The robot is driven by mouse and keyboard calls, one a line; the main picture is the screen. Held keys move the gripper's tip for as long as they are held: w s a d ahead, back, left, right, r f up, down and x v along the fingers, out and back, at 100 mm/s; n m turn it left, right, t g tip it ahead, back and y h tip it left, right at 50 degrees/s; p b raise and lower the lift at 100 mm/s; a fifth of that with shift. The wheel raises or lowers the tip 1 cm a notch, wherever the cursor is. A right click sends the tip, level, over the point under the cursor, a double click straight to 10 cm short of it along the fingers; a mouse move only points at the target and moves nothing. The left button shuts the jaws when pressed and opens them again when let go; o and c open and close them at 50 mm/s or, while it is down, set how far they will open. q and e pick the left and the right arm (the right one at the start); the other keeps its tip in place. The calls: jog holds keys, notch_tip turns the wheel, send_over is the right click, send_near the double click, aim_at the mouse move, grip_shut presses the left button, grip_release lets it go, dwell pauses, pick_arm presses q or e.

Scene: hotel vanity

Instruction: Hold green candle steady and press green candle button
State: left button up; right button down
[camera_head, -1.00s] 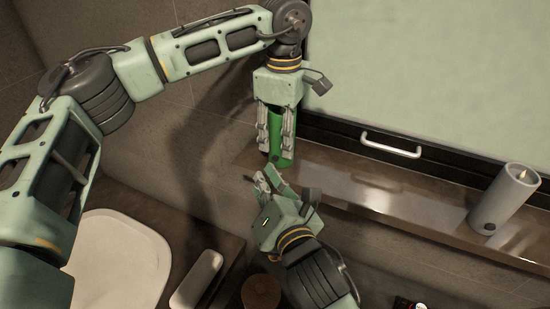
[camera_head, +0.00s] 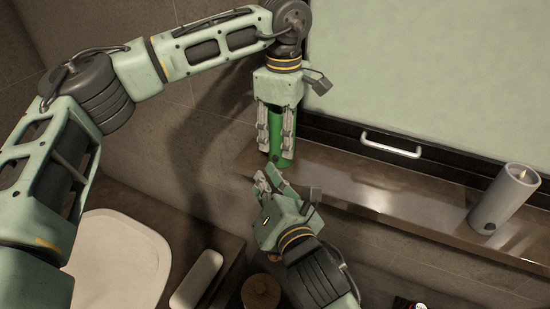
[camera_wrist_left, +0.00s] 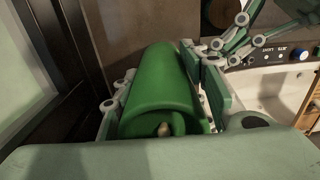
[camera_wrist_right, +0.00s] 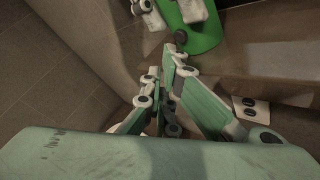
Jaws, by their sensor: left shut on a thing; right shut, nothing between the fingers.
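The green candle (camera_head: 283,152) stands upright on the ledge at the wall. My left gripper (camera_head: 276,148) comes down from above and is shut around its sides. In the left wrist view the candle (camera_wrist_left: 163,85) lies between both fingers, with its wick end nearest the camera. My right gripper (camera_head: 267,178) is shut and empty, just below and in front of the candle's base. In the right wrist view the dark round button (camera_wrist_right: 180,37) shows low on the candle (camera_wrist_right: 207,38). The right fingertips (camera_wrist_right: 171,55) are very close to the button; I cannot tell whether they touch.
A grey candle (camera_head: 505,197) stands on the ledge (camera_head: 375,190) at the right. A white basin (camera_head: 115,255) and a pale oblong object (camera_head: 196,280) are at lower left. A metal handle (camera_head: 390,145) is on the dark frame behind. The middle of the ledge is clear.

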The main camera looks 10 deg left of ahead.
jog(key=shift+w, duration=0.1)
dwell(0.4)
jog(key=shift+w+d, duration=0.1)
jog(key=shift+w, duration=0.2)
jog(key=shift+w+d, duration=0.1)
jog(key=shift+w, duration=0.25)
dwell(0.8)
jog(key=shift+s, duration=0.8)
jog(key=shift+s+a, duration=0.2)
jog(key=shift+s, duration=0.6)
jog(key=shift+s+a, duration=0.2)
jog(key=shift+s, duration=0.65)
jog(key=shift+s+a, duration=0.2)
jog(key=shift+s, duration=0.6)
